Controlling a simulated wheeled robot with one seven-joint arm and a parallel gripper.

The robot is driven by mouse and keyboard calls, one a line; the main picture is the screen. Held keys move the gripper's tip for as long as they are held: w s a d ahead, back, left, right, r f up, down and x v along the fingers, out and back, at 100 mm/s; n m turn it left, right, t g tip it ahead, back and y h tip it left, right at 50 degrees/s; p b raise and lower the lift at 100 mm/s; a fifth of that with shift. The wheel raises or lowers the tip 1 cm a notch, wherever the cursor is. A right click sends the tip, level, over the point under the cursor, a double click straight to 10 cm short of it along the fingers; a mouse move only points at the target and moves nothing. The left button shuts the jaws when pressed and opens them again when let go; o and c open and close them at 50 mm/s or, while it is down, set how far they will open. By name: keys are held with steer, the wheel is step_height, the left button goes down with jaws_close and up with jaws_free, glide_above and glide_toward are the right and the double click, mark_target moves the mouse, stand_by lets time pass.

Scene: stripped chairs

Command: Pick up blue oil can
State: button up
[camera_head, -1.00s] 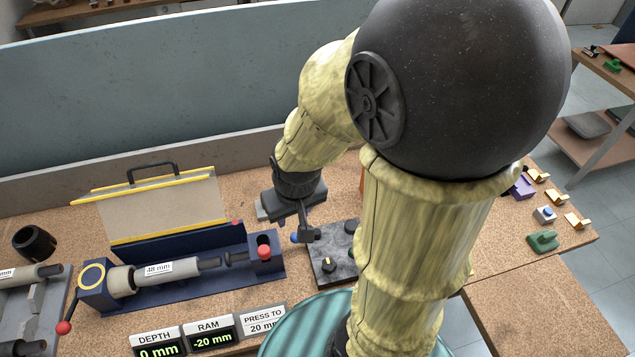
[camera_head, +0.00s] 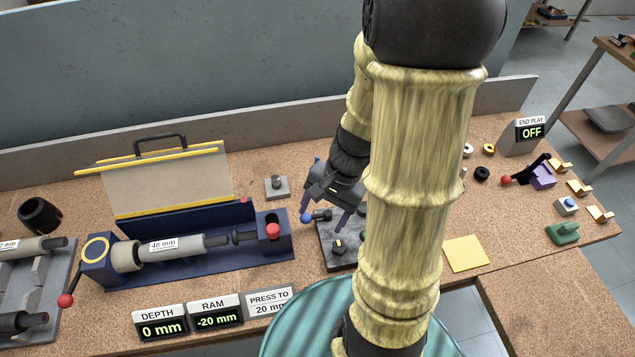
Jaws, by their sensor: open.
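No blue oil can shows whole. A small blue tip (camera_head: 317,160) pokes up just behind my gripper; I cannot tell what it belongs to. My gripper (camera_head: 325,217) is open, its fingers apart and pointing down over the dark control plate (camera_head: 331,256), with nothing seen between them. A blue-knobbed lever (camera_head: 306,218) is close to the left finger. My arm hides the bench to the right of the gripper.
A navy press (camera_head: 200,261) with a raised clear guard stands left. A yellow pad (camera_head: 465,254), a purple clamp (camera_head: 541,177) and a green piece (camera_head: 562,233) lie right. A low wall edges the back.

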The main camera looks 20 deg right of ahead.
steer(key=w+d+f+m+t+y+b, duration=0.1)
steer(key=f+m, duration=0.1)
steer(key=m, duration=0.2)
steer(key=w+d+f+m+t+y+b, duration=0.1)
steer(key=w+d+f+m+t+y, duration=0.1)
steer(key=m, duration=0.2)
steer(key=w+d+f+m+t+y+b, duration=0.2)
steer(key=m, duration=0.1)
steer(key=shift+w+d+f+m, duration=0.1)
steer(key=shift+d+f+m, duration=0.15)
steer(key=shift+f+m, duration=0.15)
steer(key=w+d+m+t, duration=0.1)
steer(key=d+m+t, duration=0.1)
steer(key=d, duration=0.1)
steer(key=w+d+f+m+t+h+b, duration=0.1)
steer(key=d+m+t, duration=0.1)
steer(key=d+m, duration=0.1)
steer(key=w+d+f+m+t+b, duration=0.1)
steer(key=d+m+t, duration=0.1)
steer(key=d+m, duration=0.1)
steer(key=shift+w+d+f+t+h, duration=0.1)
steer(key=shift+d+t+h, duration=0.1)
steer(key=shift+d, duration=0.15)
steer(key=shift+w+d+f+t+h, duration=0.1)
steer(key=shift+d+t, duration=0.1)
steer(key=shift+d, duration=0.15)
steer(key=shift+a, duration=0.1)
steer(key=x, duration=1.2)
steer(key=shift+a+p, duration=0.1)
steer(key=shift+p, duration=0.3)
